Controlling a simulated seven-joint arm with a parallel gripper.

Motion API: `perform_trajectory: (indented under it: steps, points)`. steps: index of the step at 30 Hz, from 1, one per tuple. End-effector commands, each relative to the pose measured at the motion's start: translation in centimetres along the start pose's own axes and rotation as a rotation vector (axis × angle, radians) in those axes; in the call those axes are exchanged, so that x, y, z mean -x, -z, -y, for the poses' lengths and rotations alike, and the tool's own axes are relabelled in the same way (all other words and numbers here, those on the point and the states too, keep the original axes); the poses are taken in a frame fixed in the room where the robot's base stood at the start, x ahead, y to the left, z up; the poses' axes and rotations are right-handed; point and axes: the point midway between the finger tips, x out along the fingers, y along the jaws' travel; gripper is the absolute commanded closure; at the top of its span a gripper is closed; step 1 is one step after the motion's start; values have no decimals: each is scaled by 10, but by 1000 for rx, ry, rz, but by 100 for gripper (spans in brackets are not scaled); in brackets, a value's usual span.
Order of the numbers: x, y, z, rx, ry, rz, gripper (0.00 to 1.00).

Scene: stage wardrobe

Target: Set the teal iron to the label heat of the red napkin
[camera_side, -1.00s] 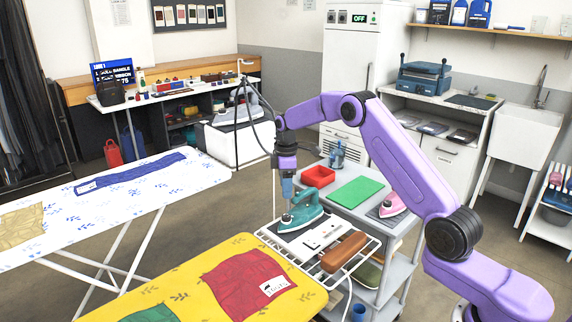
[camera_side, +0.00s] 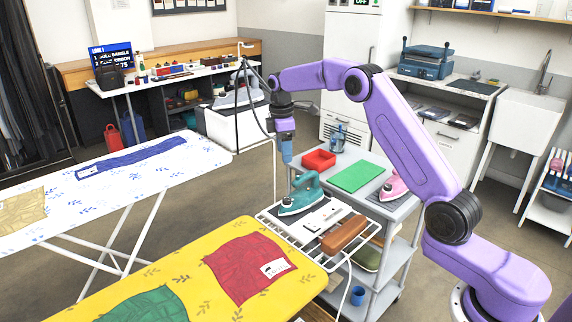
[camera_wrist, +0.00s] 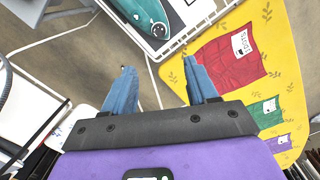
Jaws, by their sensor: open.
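The napkin also shows in the wrist view (camera_wrist: 218,66). My gripper (camera_side: 287,162) is above and just left of the iron, apart from it. In the wrist view its blue fingers (camera_wrist: 162,72) are spread and empty.
A red tray (camera_side: 318,160), green mat (camera_side: 358,176) and pink iron (camera_side: 395,186) stand farther along the cart. A green napkin (camera_side: 150,304) lies on the yellow board. A white ironing board (camera_side: 150,185) stands left.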

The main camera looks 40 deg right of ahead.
Motion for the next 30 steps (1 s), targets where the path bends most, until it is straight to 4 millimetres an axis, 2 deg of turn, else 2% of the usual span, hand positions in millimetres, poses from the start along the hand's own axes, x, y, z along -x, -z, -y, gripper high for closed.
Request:
perform_trajectory:
  steps: [1,6,10,17,30]
  points:
    - [-2,13,10,106,-20,47,42]
    - [-5,38,31,462,-90,218,42]
    - [-5,49,38,621,-121,294,42]
    - [-23,45,35,653,-124,312,42]
    - [-100,26,18,650,-122,310,42]
